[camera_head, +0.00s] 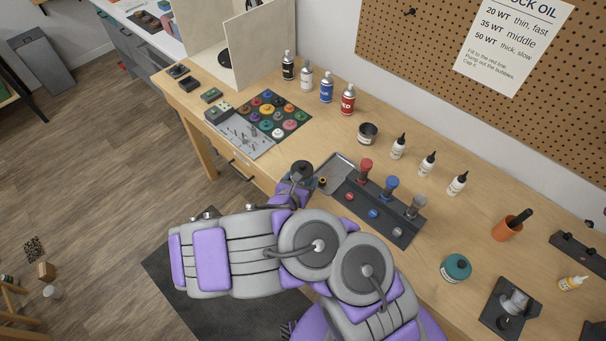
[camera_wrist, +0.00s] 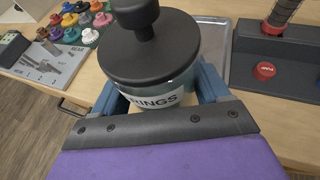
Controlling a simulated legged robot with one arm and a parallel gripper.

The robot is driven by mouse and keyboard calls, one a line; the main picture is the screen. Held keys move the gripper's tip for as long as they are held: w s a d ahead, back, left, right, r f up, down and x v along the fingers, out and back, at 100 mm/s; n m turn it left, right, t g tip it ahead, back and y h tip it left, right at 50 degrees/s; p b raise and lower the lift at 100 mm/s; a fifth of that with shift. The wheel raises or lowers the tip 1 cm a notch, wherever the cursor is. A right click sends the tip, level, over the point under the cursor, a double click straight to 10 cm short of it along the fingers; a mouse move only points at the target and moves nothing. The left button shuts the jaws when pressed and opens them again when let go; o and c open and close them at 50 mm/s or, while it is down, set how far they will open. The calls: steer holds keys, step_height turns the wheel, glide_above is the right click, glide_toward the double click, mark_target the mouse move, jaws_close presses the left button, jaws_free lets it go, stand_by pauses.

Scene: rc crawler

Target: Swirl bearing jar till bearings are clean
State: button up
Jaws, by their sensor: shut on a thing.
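The bearing jar (camera_wrist: 155,55) has a wide black lid with a knob on top. Its clear bluish wall carries a white label ending in "RINGS". My gripper (camera_wrist: 160,88) is shut on the jar, with one blue finger on each side of it. The jar looks close to upright in the wrist view. In the head view its dark lid (camera_head: 302,168) shows at the end of my arm, by the bench's front edge. The bearings inside are hidden by the lid and label, so I cannot tell how clean they are.
A shallow metal tray (camera_head: 336,173) lies just right of the jar. A dark stand (camera_head: 380,212) with red, blue and grey-topped shocks is beyond it. Several bottles line the back. A teal container (camera_head: 456,267) stands at right. A mat of coloured parts (camera_head: 270,113) lies left.

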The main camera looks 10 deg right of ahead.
steer(key=shift+w+d, duration=0.25)
steer(key=shift+d, duration=0.2)
steer(key=shift+w+a+f+b, duration=0.1)
steer(key=shift+w+a+b, duration=0.2)
steer(key=shift+b, duration=0.25)
steer(key=shift+w+a+f+b, duration=0.1)
steer(key=shift+w+a+b, duration=0.45)
steer(key=shift+w+b, duration=0.3)
steer(key=shift+w+a+b, duration=0.4)
steer(key=shift+w+b, duration=0.1)
steer(key=shift+r, duration=0.2)
steer(key=shift+d, duration=0.1)
